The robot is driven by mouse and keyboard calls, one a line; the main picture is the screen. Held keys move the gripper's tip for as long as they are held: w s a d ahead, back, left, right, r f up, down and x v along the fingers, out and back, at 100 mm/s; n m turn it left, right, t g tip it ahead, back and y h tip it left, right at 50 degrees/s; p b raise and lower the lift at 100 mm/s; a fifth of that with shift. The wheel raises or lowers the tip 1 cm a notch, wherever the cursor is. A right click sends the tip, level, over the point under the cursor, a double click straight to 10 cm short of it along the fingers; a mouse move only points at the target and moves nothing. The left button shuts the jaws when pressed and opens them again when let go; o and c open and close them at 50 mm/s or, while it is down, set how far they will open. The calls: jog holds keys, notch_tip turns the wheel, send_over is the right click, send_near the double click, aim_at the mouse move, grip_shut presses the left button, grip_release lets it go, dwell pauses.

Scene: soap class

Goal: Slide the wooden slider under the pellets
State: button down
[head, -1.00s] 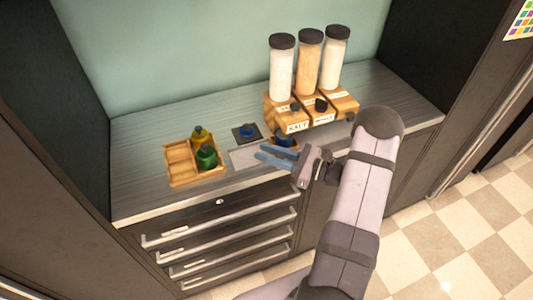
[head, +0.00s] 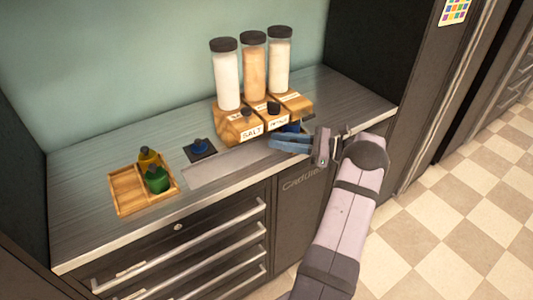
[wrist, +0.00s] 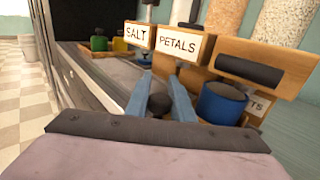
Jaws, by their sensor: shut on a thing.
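The wooden slider (wrist: 275,68), with a dark bar-shaped knob, shows at the right in the wrist view, above a blue cup (wrist: 220,102). The pellets stand is partly hidden behind it, with only the end of its label (wrist: 257,106) in sight. My gripper (head: 272,143) is low in front of the stands, beside the blue cup. In the wrist view its blue fingers (wrist: 160,88) have a dark round thing (wrist: 160,103) between them. They look shut on it, but what it belongs to is unclear. The fingers appear apart from the slider knob.
The salt stand (head: 238,133) and petals stand (head: 262,104) are left of the pellets. Tall jars stand on top. A blue item (head: 200,145) sits on a dark pad. A wooden tray (head: 128,191) holds yellow and green bottles at the left.

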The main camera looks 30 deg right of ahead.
jog(key=shift+d+b, duration=0.35)
jog(key=shift+d, duration=0.7)
jog(key=shift+d+r, duration=0.1)
jog(key=c, duration=1.6)
grip_release()
jog(key=shift+d, duration=0.1)
jog(key=shift+o, duration=0.2)
jog(key=shift+s+d, duration=0.3)
jog(key=b+v, duration=0.2)
jog(key=v, duration=0.4)
jog(key=shift+s, duration=0.2)
jog(key=shift+s+d, duration=0.1)
jog(key=shift+d, duration=0.15)
